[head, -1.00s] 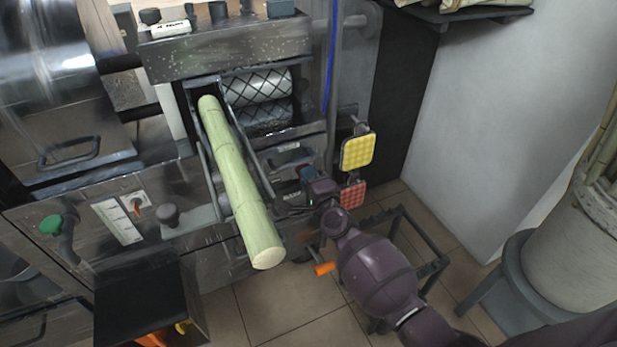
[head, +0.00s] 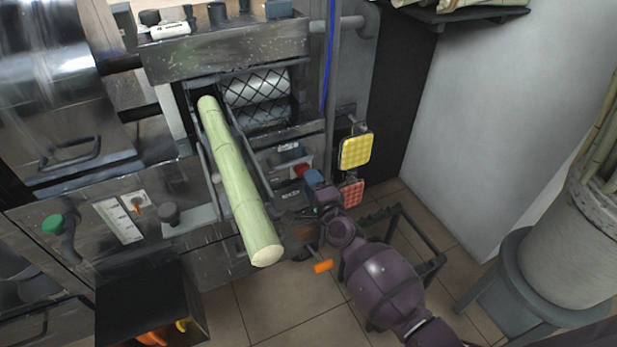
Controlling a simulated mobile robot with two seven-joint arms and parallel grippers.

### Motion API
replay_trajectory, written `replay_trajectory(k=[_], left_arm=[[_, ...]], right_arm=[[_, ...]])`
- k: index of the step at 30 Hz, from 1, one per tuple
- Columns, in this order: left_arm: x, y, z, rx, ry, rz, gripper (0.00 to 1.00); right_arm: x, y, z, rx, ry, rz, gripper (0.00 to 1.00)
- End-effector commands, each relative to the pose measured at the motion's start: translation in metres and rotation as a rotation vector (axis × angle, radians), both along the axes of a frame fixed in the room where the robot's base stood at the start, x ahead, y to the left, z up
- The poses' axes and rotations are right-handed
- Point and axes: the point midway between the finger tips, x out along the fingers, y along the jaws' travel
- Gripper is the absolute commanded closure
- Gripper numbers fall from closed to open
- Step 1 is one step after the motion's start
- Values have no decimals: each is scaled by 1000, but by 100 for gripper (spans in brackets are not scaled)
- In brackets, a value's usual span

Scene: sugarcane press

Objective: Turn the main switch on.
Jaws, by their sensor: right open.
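A red knob (head: 301,171) sits on the dark front panel of the press, right of the cane, with a small white label above it. A small orange switch (head: 138,209) on a white plate (head: 131,203) is on the lower left of the press front. I cannot tell for certain which of these is the main switch. My right gripper (head: 287,214) is open, just below the red knob and apart from it. Its fingers are small and dark against the panel, beside the cane's lower end. My left gripper is not in view.
A green cane (head: 235,180) lies sloping in the feed chute below the rollers (head: 256,88). Yellow (head: 356,150) and red (head: 351,193) pads hang to the right. An orange handle (head: 322,267) is below my right wrist. A stool (head: 510,285) stands at right.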

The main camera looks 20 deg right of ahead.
Motion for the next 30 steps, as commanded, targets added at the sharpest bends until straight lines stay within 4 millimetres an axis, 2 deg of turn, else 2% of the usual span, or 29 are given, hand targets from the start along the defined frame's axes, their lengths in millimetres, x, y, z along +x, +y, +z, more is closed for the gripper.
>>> replay_trajectory(k=[9, 15, 21, 30], left_arm=[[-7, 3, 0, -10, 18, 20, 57], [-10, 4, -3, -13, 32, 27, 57], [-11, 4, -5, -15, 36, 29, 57], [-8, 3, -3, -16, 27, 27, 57]], right_arm=[[-51, -1, 3, -1, -3, 0, 57], [-72, -2, 2, 1, -2, 1, 57], [-79, -2, 1, 1, 0, 1, 57], [-79, -2, 0, 0, 0, 1, 57]])
